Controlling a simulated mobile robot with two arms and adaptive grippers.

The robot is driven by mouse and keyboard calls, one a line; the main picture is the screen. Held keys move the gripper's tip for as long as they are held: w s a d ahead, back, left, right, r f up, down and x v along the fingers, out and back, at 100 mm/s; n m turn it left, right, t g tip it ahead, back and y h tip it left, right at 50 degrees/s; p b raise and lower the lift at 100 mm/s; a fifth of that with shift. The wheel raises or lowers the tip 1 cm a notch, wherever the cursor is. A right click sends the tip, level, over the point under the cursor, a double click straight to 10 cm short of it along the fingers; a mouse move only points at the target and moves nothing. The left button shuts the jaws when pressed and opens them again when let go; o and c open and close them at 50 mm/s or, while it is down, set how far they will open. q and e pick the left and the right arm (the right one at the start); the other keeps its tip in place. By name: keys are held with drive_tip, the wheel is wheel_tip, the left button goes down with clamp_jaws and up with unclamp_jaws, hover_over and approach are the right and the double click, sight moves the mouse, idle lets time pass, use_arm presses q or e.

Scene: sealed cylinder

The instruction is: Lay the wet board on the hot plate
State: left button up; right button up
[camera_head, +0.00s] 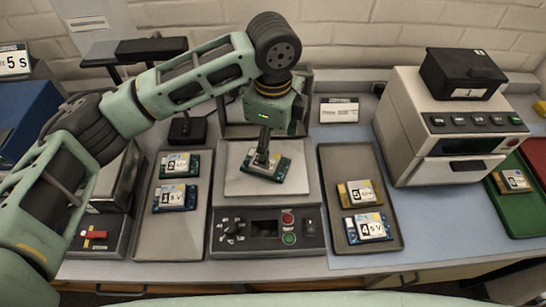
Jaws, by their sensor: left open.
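The hot plate (235,180) stands in the middle of the bench, with a pale square top and a dark front panel. My right gripper is out of view.
A left tray (172,236) holds two labelled boards, and a right tray (345,160) holds two more. A white oven-like machine (405,110) with a black box (462,72) on top stands at the right. A green tray (535,220) sits beyond it.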

sight(273, 162)
use_arm(q)
wheel_tip(273, 162, up, 5)
drive_tip(key=shift+r+b, duration=0.1)
drive_tip(key=shift+b, duration=0.35)
